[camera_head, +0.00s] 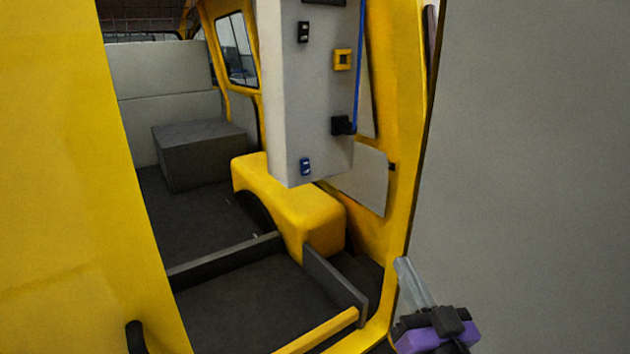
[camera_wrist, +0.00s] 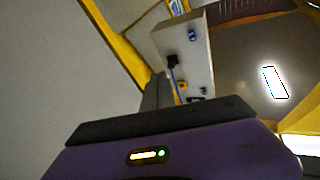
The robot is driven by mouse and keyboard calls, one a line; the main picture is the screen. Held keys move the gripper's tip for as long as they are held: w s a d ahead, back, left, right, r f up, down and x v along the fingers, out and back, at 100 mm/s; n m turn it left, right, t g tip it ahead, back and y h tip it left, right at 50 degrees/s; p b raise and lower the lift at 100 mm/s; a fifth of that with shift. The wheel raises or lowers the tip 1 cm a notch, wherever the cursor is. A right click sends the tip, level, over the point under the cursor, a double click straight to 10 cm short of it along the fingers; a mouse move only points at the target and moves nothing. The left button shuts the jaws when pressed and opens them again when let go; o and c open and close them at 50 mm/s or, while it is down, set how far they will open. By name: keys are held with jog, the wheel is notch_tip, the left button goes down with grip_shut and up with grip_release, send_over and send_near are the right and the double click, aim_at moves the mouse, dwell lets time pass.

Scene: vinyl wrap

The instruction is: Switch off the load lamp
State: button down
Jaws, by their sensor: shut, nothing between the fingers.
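A lit white rectangular lamp (camera_wrist: 275,82) glows on the dim ceiling in the wrist view. A grey cabinet (camera_head: 300,95) hangs inside the yellow van, carrying a black rocker switch (camera_head: 303,32), a blue rocker switch (camera_head: 305,167) and a yellow-framed switch (camera_head: 343,60). The blue switch (camera_wrist: 193,35) and yellow one (camera_wrist: 182,86) also show in the wrist view. Which switch works the lamp cannot be told. My gripper (camera_head: 404,264), with a purple and black body, is shut and empty at the lower right, below and apart from the cabinet.
A black plug (camera_head: 343,125) with a blue cable sits on the cabinet. A yellow wheel arch (camera_head: 285,200) and low dark partitions (camera_head: 335,280) stand below. A large grey panel (camera_head: 530,160) borders the doorway on the right. Open space lies between my gripper and the cabinet.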

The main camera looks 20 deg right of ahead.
aim_at(307, 175)
jog(key=w+d+r+n+y, duration=0.1)
jog(key=w+r+n+y, duration=0.3)
jog(key=w+r, duration=0.9)
jog(key=w+a+f+n+g+y, duration=0.1)
jog(key=a+f+n+g+y, duration=0.1)
jog(key=a+f+g+y, duration=0.1)
notch_tip(307, 175, down, 2)
jog(key=shift+a+n+g+p, duration=0.3)
jog(key=shift+a+g+p, duration=0.2)
jog(key=shift+g, duration=0.4)
jog(key=shift+w, duration=0.1)
jog(key=p+x, duration=0.2)
jog(key=x, duration=1.1)
jog(key=shift+w+a, duration=0.25)
jog(key=shift+w, duration=0.2)
jog(key=shift+f, duration=0.15)
